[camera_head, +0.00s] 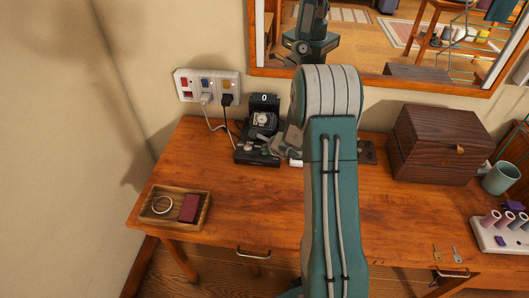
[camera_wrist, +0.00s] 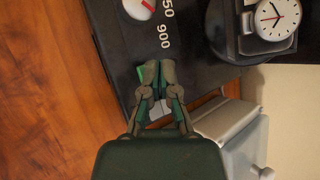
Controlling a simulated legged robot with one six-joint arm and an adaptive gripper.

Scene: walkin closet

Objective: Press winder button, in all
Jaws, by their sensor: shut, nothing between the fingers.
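The watch winder (camera_head: 257,156) is a black unit on the desk, with a watch (camera_head: 262,119) on its holder and a "0" on its upright back part. In the wrist view its black base (camera_wrist: 110,42) carries printed numbers and a round white knob with a red mark (camera_wrist: 139,8). The watch (camera_wrist: 275,20) shows at the upper right. My gripper (camera_wrist: 157,68) is shut and empty, its tips over the edge of the base.
A wall socket panel (camera_head: 207,85) with plugs and cables is behind the winder. A wooden tray (camera_head: 174,207) stands at left, a dark wooden box (camera_head: 436,145) and a mug (camera_head: 501,178) at right. A mirror (camera_head: 400,78) hangs behind.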

